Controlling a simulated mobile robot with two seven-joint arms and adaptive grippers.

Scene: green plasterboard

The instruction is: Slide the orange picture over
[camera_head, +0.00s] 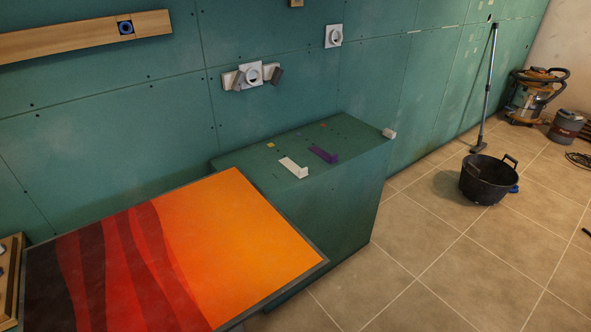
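The orange picture (225,240) is a large panel with a thin grey frame. It fills the lower left of the head view, with orange on its right part and red and dark wavy bands on its left part. It appears to lie face up, beside the near left side of a green block (335,215). What carries it is hidden beneath it. Neither of my grippers shows in the head view.
A white bracket (293,167) and a purple bracket (323,154) sit on the block. A wall socket (250,75) and wooden rail (80,38) are on the green wall. A black bucket (488,180) stands on the tiled floor, with clear tiles before it. A wooden-edged item (12,270) borders the picture's left.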

